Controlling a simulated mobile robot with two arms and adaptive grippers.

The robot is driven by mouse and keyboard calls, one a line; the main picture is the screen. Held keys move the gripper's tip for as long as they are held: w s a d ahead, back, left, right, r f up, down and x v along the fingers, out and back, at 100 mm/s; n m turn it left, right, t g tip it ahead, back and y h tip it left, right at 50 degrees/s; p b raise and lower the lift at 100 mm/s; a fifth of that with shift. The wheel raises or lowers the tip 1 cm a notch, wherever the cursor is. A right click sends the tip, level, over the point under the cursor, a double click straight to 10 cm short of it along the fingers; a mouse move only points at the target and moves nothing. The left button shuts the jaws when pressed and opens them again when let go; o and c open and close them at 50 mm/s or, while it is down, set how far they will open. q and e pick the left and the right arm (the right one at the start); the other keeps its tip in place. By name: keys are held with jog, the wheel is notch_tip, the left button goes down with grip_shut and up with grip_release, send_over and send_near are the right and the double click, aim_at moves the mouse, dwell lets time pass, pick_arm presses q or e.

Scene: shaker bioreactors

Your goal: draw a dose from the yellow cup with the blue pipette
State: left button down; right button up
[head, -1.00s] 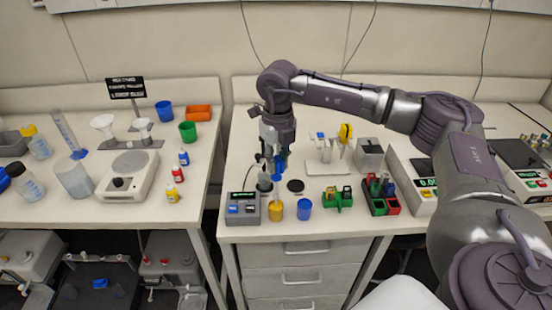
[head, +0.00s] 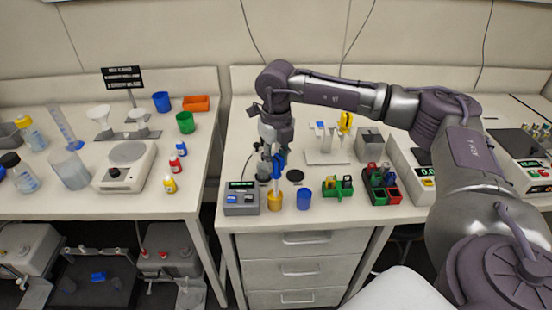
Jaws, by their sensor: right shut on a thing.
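The blue pipette (head: 280,162) is held upright in my right gripper (head: 272,156), which is shut on it. The pipette's pale lower end reaches down to the yellow cup (head: 274,203) and appears to be at or inside its mouth. The exact depth of the tip is too small to tell. The cup stands near the front edge of the right bench. My left gripper is not in view.
A grey device with a display (head: 241,198) stands close left of the yellow cup, and a blue cup (head: 303,200) close right. A green rack (head: 338,188) and a red-green rack (head: 382,186) stand further right. A black disc (head: 295,176) lies behind.

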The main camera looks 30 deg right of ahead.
jog(key=shift+r, duration=0.1)
dwell(0.4)
jog(key=shift+r+p, duration=2)
jog(key=shift+r, duration=1.2)
